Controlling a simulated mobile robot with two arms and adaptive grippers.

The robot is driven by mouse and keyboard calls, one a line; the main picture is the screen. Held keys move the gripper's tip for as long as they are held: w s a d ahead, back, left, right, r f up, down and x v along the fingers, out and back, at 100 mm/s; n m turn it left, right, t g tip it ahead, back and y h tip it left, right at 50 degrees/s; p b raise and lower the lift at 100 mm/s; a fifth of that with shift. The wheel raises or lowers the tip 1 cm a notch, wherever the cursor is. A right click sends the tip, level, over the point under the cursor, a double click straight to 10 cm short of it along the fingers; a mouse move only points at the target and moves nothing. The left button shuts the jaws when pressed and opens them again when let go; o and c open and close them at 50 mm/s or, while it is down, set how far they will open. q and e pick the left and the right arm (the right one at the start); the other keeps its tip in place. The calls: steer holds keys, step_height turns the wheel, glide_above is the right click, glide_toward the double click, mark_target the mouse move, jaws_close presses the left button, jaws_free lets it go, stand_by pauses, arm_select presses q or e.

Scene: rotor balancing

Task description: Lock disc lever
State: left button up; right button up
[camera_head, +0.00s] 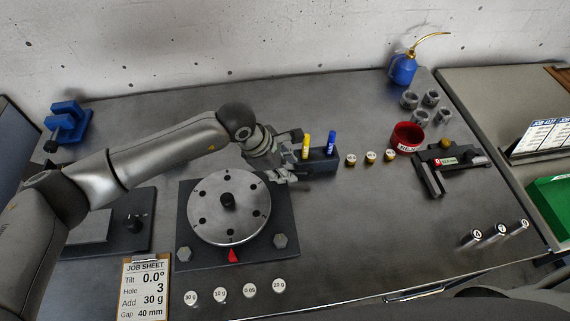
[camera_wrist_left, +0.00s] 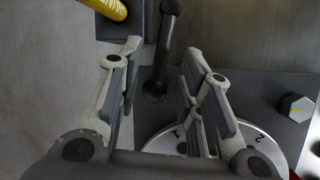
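The round grey disc (camera_head: 225,232) with a ring of holes sits on a dark base plate (camera_head: 188,226). Part of the disc also shows low in the left wrist view (camera_wrist_left: 158,142). A dark lever (camera_wrist_left: 162,55) with a rounded end stands beside the disc, between the fingers of my left gripper (camera_wrist_left: 162,48). The gripper is open, with gaps visible on both sides of the lever. In the head view my left gripper (camera_head: 291,172) is at the plate's back right corner and hides most of the lever. My right gripper is not in view.
A dark holder (camera_head: 322,161) with a yellow marker (camera_head: 305,145) and a blue marker (camera_head: 331,144) stands right beside my left gripper. Several labelled weights (camera_head: 249,289) lie in front. The table's centre right is clear.

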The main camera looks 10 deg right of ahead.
arm_select(q)
steer(key=shift+d+f, duration=0.1)
steer(key=shift+f, duration=0.2)
jaws_close()
